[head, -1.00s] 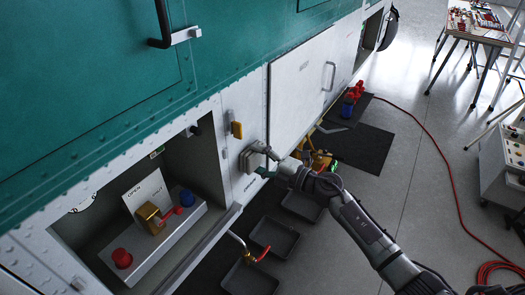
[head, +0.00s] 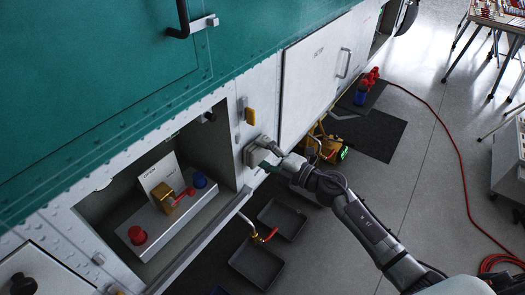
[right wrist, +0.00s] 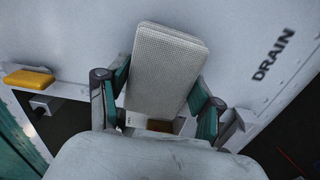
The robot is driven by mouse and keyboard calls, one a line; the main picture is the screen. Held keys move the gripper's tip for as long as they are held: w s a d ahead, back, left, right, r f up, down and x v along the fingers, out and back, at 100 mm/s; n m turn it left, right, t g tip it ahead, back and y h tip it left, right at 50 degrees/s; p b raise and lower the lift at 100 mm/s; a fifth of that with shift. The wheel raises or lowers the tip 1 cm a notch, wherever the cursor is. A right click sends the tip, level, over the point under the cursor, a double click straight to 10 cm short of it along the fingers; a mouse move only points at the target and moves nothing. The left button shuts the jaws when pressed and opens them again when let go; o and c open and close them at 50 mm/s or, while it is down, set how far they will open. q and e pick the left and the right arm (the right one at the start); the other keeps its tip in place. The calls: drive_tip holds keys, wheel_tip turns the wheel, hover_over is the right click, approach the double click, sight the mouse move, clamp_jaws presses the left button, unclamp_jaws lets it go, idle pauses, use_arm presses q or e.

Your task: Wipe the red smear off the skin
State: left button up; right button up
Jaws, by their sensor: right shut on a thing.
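My right gripper (head: 262,152) is shut on a pale, woven-faced block-like pad (right wrist: 168,70), gripped between its two fingers. The pad is at the white skin (right wrist: 240,40) of the green and white craft, beside an open bay; I cannot tell whether it touches. In the head view the pad is small and partly hidden by the gripper. The red smear does not show in either view; the skin behind the pad is hidden. My left gripper is not in view.
A yellow handle (head: 250,116) sits on the skin just above the pad. The bay holds a grey box (head: 165,219) with red and blue knobs. A drain pipe with a red lever (head: 265,237) hangs below, over black trays (head: 256,266). A red hose crosses the floor.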

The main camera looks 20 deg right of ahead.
drive_tip(key=shift+v, duration=2.75)
drive_tip(key=shift+d, duration=0.1)
drive_tip(key=v, duration=0.3)
